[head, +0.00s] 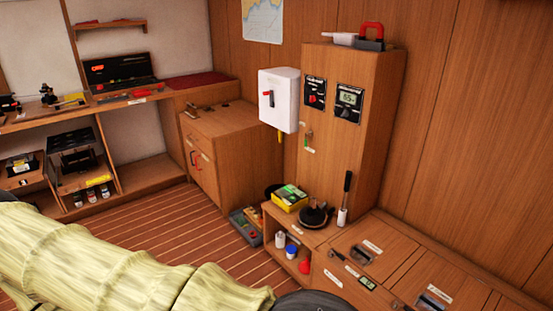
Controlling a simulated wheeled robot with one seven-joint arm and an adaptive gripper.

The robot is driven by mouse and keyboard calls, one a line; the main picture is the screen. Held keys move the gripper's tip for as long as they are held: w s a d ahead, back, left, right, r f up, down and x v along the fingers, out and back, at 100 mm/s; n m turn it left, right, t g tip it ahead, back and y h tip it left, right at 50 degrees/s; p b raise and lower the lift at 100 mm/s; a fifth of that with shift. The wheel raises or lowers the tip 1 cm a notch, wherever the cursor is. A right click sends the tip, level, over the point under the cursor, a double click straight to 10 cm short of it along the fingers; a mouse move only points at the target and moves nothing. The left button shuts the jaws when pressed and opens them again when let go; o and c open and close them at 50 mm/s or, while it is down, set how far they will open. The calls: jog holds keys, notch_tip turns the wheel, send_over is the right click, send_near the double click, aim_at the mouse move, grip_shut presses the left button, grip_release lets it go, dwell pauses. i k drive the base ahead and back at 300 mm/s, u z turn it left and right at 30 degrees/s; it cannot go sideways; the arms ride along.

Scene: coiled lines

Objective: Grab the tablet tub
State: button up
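A small tub with a blue lid (291,250) stands in the open cubby of the low wooden cabinet, right of centre; it may be the tablet tub, but no label is readable. A white container (280,239) stands to its left and a red item (304,264) to its right. My arm, in a pale yellow ribbed sleeve, crosses the lower left and ends in a dark rounded part at the bottom edge. My gripper's fingers are not in view, so whether it is open or holds anything does not show.
The cabinet top (295,236) carries a yellow-green box (290,198) and a dark round item (315,215). A grey tray (246,226) stands on the floor at the cabinet's left. The striped wooden floor (165,218) is clear between the cabinet and the left shelves.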

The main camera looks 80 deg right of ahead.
aim_at(291, 250)
jog(key=z, duration=0.4)
jog(key=i, duration=0.8)
jog(key=z, duration=1.25)
jog(key=i, duration=0.4)
jog(key=z, duration=0.35)
